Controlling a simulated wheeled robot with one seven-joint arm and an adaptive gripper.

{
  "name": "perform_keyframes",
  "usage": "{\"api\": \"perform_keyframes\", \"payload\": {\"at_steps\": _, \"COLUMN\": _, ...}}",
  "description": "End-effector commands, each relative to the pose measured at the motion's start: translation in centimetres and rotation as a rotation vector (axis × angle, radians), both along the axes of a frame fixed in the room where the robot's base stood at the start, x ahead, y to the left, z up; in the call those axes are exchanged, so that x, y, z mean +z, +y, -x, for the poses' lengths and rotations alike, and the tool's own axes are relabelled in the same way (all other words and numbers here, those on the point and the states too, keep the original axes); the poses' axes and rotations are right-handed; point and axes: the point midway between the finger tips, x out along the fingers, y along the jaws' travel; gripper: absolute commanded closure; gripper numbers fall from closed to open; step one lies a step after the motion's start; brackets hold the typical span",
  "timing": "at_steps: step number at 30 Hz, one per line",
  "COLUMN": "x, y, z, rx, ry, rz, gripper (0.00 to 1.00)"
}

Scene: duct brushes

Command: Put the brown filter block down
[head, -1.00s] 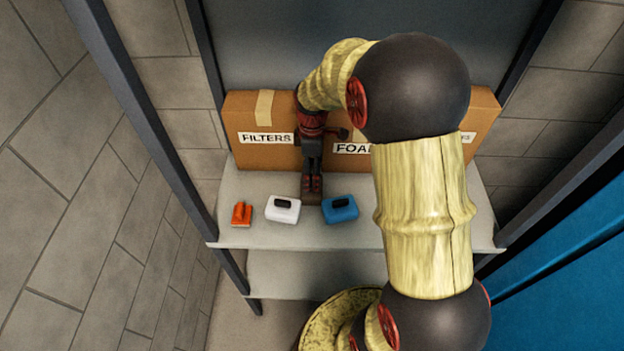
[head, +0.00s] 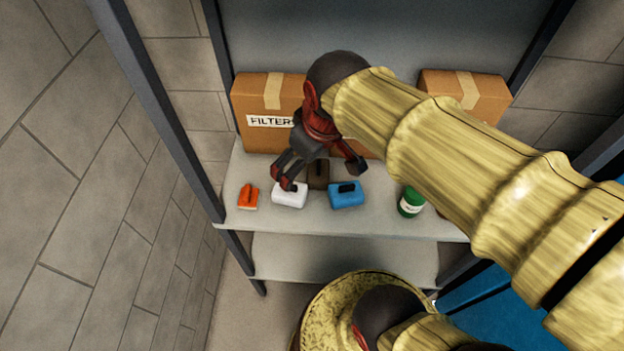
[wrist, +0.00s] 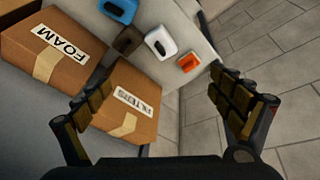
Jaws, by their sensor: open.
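The brown filter block (head: 318,174) stands on the upper shelf in the head view, behind and between the white block and the blue block. My gripper partly covers it there. It also shows in the wrist view (wrist: 128,40), clear of my fingers. My gripper (head: 288,186) is open and empty, above the shelf near the white block (head: 289,196). In the wrist view my gripper (wrist: 160,115) has its fingers spread wide with nothing between them near the tips. The blue block (head: 346,195) sits to the right of the white one.
An orange brush (head: 248,196) lies at the shelf's left. A green container (head: 411,202) stands at the right. Cardboard boxes line the back: FILTERS (head: 262,105), one marked FOAM (wrist: 55,52) and another at right (head: 468,95). Bare shelf (head: 330,224) runs along the front.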

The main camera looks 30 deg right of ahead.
Motion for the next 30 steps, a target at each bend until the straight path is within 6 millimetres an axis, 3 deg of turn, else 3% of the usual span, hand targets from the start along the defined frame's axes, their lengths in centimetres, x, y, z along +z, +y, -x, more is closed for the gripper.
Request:
{"api": "perform_keyframes", "payload": {"at_steps": 3, "x": 0.9, "y": 1.5, "z": 3.4, "rx": -0.113, "ry": -0.074, "rz": -0.063, "gripper": 0.07}}
{"api": "perform_keyframes", "payload": {"at_steps": 9, "x": 0.9, "y": 2.4, "z": 5.9, "rx": -0.216, "ry": -0.126, "rz": -0.127, "gripper": 0.07}}
{"api": "perform_keyframes", "payload": {"at_steps": 22, "x": 0.3, "y": 2.5, "z": 6.0, "rx": -0.228, "ry": -0.128, "rz": -0.134, "gripper": 0.07}}
{"api": "perform_keyframes", "payload": {"at_steps": 30, "x": -4.4, "y": 2.5, "z": 6.0, "rx": -0.227, "ry": -0.127, "rz": -0.134, "gripper": 0.07}}
